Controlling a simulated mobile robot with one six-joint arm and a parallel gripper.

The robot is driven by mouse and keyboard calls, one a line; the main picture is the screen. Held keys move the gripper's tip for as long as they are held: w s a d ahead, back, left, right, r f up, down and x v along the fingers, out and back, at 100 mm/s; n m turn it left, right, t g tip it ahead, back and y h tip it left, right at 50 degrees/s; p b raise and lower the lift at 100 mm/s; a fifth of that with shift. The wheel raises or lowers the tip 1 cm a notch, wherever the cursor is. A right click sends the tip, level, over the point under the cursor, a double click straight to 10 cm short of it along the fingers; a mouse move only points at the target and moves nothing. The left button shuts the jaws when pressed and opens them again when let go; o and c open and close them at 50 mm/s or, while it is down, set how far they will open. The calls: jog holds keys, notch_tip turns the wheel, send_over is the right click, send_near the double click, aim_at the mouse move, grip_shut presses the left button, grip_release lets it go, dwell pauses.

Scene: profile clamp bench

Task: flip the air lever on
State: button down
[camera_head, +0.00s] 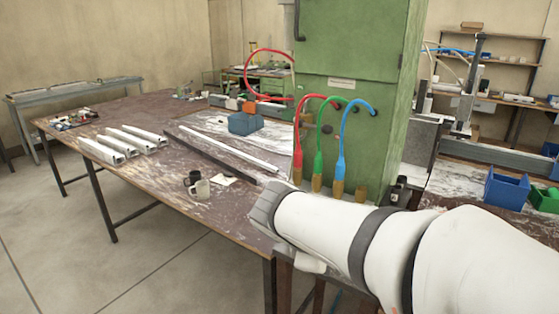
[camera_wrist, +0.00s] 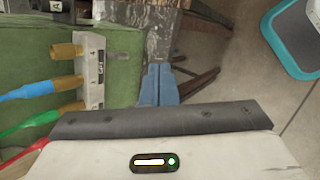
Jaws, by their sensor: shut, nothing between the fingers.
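In the wrist view my gripper (camera_wrist: 159,84) shows as two blue fingers, shut with nothing between them. A pale manifold block (camera_wrist: 90,68) with brass fittings (camera_wrist: 67,51) is left of the fingers, apart from them. A small grey bar (camera_wrist: 124,56) sticks out from the block's right side over a green surface; it may be the air lever, but I cannot tell for sure or read its position. In the head view my arm covers the gripper, and I cannot make out a lever there.
Blue (camera_head: 343,135), green (camera_head: 316,140) and red (camera_head: 299,135) hoses run from the green cabinet (camera_head: 345,65) down to brass fittings.

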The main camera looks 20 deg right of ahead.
jog(key=w+d+r+n+t+h+b, duration=0.1)
jog(key=w+r+n+t+h+b, duration=0.3)
jog(key=w+n, duration=0.45)
jog(key=n+t+h+b, duration=0.3)
jog(key=n+t+h, duration=0.1)
jog(key=n, duration=0.1)
send_near(316, 160)
jog(key=s+a+r, duration=0.1)
jog(key=s+r, duration=0.1)
jog(key=s, duration=0.1)
jog(key=shift+a+f, duration=0.15)
jog(key=p+x, duration=0.1)
jog(key=x, duration=0.9)
jog(key=r, duration=0.1)
jog(key=r+p, duration=0.1)
jog(key=r, duration=0.2)
jog(key=shift+d, duration=0.35)
jog(key=shift+a+f, duration=0.1)
